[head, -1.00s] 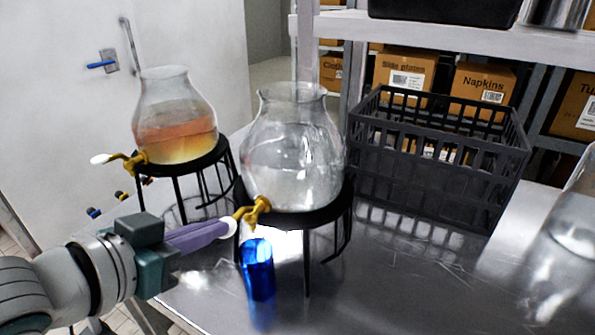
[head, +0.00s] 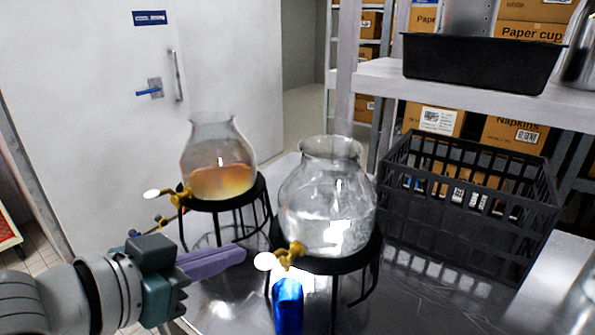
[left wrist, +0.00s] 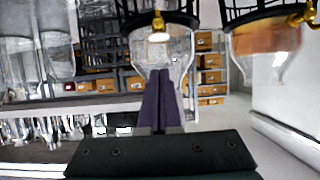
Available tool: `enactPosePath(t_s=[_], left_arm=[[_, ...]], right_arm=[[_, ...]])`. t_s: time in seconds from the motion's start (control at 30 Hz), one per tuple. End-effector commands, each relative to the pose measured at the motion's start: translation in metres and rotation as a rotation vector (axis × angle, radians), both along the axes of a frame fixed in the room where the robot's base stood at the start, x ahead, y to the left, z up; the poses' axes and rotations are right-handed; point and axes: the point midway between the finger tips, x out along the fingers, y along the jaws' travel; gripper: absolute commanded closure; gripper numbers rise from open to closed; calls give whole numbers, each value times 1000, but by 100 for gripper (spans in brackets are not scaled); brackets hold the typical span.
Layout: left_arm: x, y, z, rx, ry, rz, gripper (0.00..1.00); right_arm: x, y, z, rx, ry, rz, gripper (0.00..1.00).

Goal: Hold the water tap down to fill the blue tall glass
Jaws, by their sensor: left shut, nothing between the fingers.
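The water dispenser (head: 325,205) is a clear round jar on a black stand. Its brass water tap (head: 291,253) has a white handle knob (head: 264,261) pointing left. The blue tall glass (head: 288,308) stands upright below the spout, its lower part cut off by the picture edge. I cannot tell its water level. My left gripper (head: 243,254) has purple fingers, shut and empty, with the tips just left of the knob and a small gap between. In the left wrist view the fingers (left wrist: 160,75) point towards the tap knob (left wrist: 158,37). My right gripper is not in view.
A second dispenser (head: 222,180) with orange drink stands behind left, its own tap (head: 170,194) pointing left. A black crate (head: 470,205) stands right of the water dispenser. A shelf (head: 470,95) with a black tray (head: 480,62) is above it.

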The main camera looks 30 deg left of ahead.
Motion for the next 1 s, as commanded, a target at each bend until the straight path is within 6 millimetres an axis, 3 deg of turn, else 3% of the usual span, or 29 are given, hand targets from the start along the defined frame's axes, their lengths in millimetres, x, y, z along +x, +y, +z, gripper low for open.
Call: enactPosePath(t_s=[0.2,0.4,1.0], left_arm=[[-36,2,22,-1,2,0,100],[-51,4,33,-1,1,0,100],[-54,4,36,-1,0,0,100]], right_arm=[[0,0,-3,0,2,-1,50],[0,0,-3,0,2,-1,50],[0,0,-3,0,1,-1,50]])
